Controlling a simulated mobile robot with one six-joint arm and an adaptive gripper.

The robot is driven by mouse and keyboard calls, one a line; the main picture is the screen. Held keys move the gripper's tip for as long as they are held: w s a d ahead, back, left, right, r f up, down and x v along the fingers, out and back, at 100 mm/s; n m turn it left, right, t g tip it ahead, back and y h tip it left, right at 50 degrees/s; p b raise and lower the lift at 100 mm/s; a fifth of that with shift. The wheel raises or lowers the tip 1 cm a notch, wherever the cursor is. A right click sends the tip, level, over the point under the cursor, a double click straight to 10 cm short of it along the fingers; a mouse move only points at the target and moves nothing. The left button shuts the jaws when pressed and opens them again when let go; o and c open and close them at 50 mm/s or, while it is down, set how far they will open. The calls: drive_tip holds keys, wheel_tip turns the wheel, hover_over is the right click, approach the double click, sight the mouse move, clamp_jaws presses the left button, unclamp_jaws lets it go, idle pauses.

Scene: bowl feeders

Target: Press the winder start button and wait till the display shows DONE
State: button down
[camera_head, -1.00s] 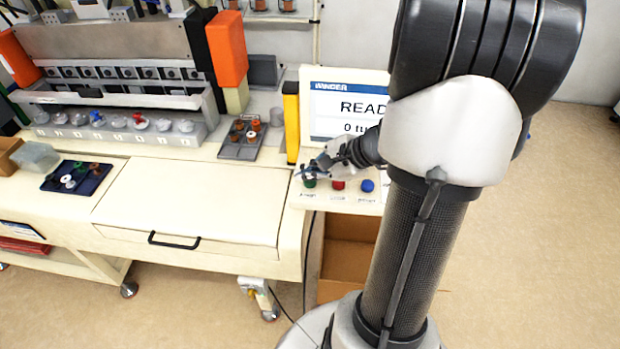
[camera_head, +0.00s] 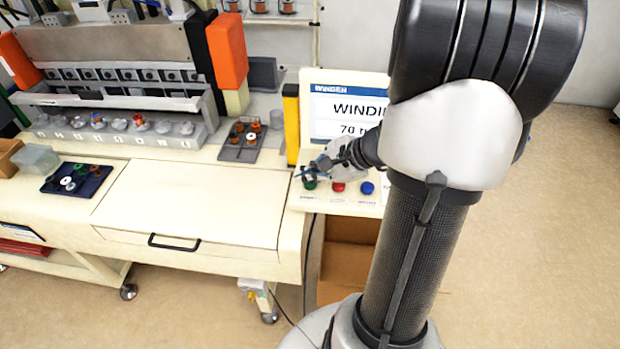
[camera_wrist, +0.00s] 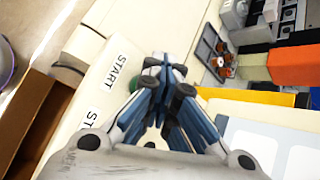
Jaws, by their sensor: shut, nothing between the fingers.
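The winder's display (camera_head: 345,110) reads "WINDI…" with "70 tu…" below it; my arm covers its right part. The green button (camera_head: 310,184), labelled START in the wrist view, is at the left of the panel, with a red button (camera_head: 338,187) and a blue button (camera_head: 367,187) to its right. My gripper (camera_head: 306,174) is shut and empty, with its tips at the green button. In the wrist view my gripper's fingertips (camera_wrist: 172,75) cover part of the green button (camera_wrist: 150,82). I cannot tell whether they touch it.
The winder (camera_head: 120,60) with its row of spindles stands at the left. A grey tray of spools (camera_head: 238,154) and a yellow post (camera_head: 291,125) stand left of the display. A dark tray (camera_head: 95,172) lies at the far left. A cardboard box (camera_head: 345,262) is below the panel.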

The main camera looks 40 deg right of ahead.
sight(309, 184)
drive_tip(key=shift+r+p, duration=0.4)
drive_tip(key=shift+r, duration=0.4)
drive_tip(key=shift+r+p, duration=1.9)
drive_tip(key=shift+r, duration=0.55)
